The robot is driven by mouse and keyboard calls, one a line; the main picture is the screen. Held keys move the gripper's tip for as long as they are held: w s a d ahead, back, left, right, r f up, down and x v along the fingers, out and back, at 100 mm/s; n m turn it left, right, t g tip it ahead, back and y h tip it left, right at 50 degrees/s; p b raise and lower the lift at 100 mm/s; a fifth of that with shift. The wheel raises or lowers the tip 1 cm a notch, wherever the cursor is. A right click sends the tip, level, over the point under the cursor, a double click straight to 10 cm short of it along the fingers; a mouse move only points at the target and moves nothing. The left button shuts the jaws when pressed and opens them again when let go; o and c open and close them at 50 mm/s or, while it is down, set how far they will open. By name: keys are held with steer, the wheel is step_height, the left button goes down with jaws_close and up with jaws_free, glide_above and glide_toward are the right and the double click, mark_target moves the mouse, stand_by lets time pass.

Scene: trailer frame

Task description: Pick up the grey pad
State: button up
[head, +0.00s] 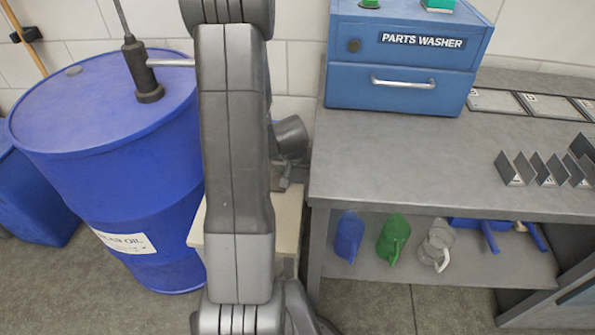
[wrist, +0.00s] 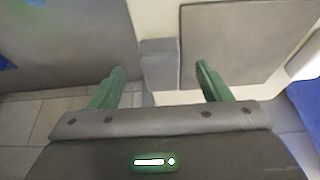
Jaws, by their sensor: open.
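My gripper (wrist: 161,74) is open in the wrist view, its two green fingers spread apart with nothing held. A small grey block, likely the grey pad (wrist: 160,62), shows just beyond and between the fingertips. It appears to be at the edge of a cream surface (wrist: 155,14), and I cannot tell whether the fingers reach down beside it. In the head view my own arm hides the fingers and most of that spot.
A larger flat grey panel (wrist: 235,45) lies on the cream surface to the right. The grey workbench (head: 400,160) stands right of my arm, with a blue parts washer (head: 400,60) at its back. A blue oil drum (head: 110,130) stands at the left.

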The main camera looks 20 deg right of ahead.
mark_target(296, 174)
steer(key=b+x, duration=0.1)
steer(key=x, duration=0.2)
steer(key=shift+f, duration=0.25)
steer(key=shift+r, duration=0.1)
steer(key=c, duration=1.1)
steer(key=shift+o, duration=0.2)
steer(key=shift+r, duration=0.1)
